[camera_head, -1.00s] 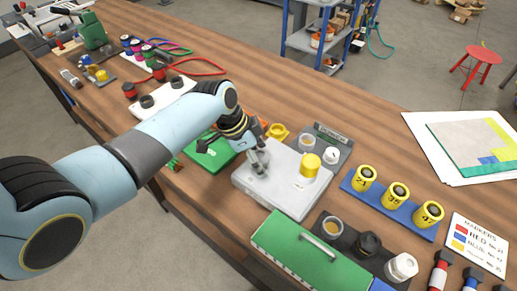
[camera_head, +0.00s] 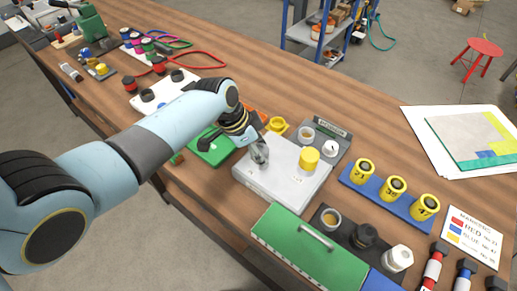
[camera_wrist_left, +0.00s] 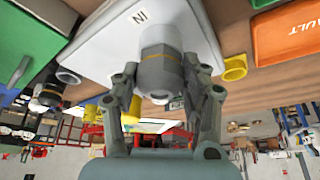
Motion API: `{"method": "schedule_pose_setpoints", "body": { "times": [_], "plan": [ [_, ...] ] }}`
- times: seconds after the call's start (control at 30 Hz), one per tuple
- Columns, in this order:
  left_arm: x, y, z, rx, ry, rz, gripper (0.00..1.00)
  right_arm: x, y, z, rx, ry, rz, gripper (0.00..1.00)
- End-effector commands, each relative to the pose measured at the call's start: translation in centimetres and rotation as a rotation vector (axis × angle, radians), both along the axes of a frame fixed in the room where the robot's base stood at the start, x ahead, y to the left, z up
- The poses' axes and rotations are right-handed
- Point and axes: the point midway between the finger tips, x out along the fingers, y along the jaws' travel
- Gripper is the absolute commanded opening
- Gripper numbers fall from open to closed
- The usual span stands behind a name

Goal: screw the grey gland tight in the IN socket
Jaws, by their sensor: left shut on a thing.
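The grey gland (camera_wrist_left: 160,74) shows in the left wrist view, with a thin yellow ring and a hex-like body. It stands in line with the white IN socket (camera_wrist_left: 161,36) on the pale box, against its mouth; how deep it sits I cannot tell. My left gripper (camera_wrist_left: 160,72) is shut on the gland, one finger on each side. In the head view my left gripper (camera_head: 260,155) is at the left part of the pale box (camera_head: 285,186), and its fingers hide most of the gland. The "IN" label (camera_wrist_left: 139,16) is beside the socket. My right gripper is not in view.
A yellow cap (camera_head: 309,159) stands on the same box. A grey tray (camera_head: 333,135) is behind it, and a green case (camera_head: 307,252) in front. Yellow numbered cylinders (camera_head: 392,188) stand on a blue holder at right. A green bin (camera_head: 212,150) lies left of the box.

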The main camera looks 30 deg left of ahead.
Motion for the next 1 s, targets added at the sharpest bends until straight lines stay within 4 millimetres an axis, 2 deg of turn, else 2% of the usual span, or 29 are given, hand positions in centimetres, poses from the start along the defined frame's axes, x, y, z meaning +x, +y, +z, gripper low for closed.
{"method": "schedule_pose_setpoints", "body": {
  "times": [0.2, 0.43, 0.7, 1.0],
  "plan": [
    [0.1, 0.1, -0.2, 0.000, -0.002, -0.281, 0.13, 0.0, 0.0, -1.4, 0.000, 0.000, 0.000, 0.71],
    [0.1, 0.0, -0.1, 0.000, -0.001, -0.409, 0.13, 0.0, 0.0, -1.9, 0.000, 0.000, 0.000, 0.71],
    [0.1, 0.0, -0.2, -0.001, 0.000, -0.696, 0.13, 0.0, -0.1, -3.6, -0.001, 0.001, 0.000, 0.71],
    [-0.1, 0.0, 0.0, -0.003, 0.002, -0.758, 0.13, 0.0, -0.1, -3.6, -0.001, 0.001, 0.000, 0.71]
  ]
}}
